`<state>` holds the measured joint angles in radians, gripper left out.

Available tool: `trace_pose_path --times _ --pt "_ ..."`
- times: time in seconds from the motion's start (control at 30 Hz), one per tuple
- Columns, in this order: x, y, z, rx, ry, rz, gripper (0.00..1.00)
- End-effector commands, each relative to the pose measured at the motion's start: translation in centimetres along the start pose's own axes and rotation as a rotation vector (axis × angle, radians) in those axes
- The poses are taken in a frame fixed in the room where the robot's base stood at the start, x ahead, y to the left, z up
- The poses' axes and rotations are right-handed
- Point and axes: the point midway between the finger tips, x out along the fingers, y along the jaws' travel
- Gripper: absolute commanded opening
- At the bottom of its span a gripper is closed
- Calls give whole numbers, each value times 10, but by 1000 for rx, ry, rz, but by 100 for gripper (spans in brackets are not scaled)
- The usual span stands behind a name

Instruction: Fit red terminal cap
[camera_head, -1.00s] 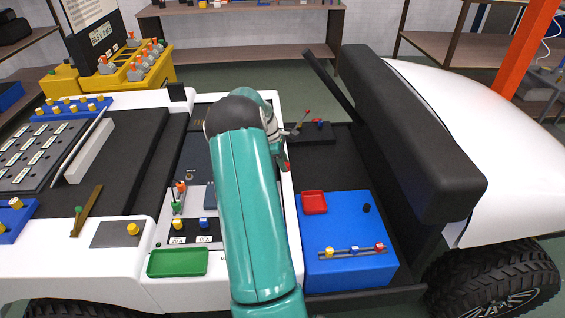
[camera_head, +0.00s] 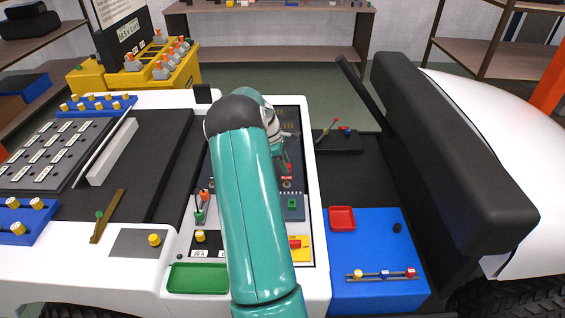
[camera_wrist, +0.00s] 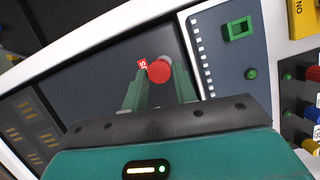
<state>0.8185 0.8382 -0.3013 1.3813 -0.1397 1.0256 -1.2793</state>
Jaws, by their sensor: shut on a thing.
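A red round cap (camera_wrist: 159,72) sits between the two green fingers of my gripper (camera_wrist: 158,80) in the wrist view. The fingers are shut on it. In the head view my gripper (camera_head: 286,160) and the cap (camera_head: 289,167) show small, past my teal arm, over the dark centre panel. A red label (camera_wrist: 142,64) and part of a grey round knob (camera_wrist: 166,60) show beside and behind the cap. The blue box (camera_head: 375,248) stands to the right, with a red tray (camera_head: 342,217) and a black post (camera_head: 397,228) on top.
On the blue box a rail (camera_head: 380,276) bears yellow, blue and red pieces. A black seat (camera_head: 455,150) rises at the right. A red-tipped lever (camera_head: 335,120) stands behind the box. A green tray (camera_head: 198,278) lies at the front left. My arm hides part of the panel.

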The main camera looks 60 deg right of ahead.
Motion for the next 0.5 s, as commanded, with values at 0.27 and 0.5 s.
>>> trace_pose_path --times 0.27,0.5 --pt "3 -2 1 35 -1 -14 5" --pt "21 -2 -5 33 0 -14 5"
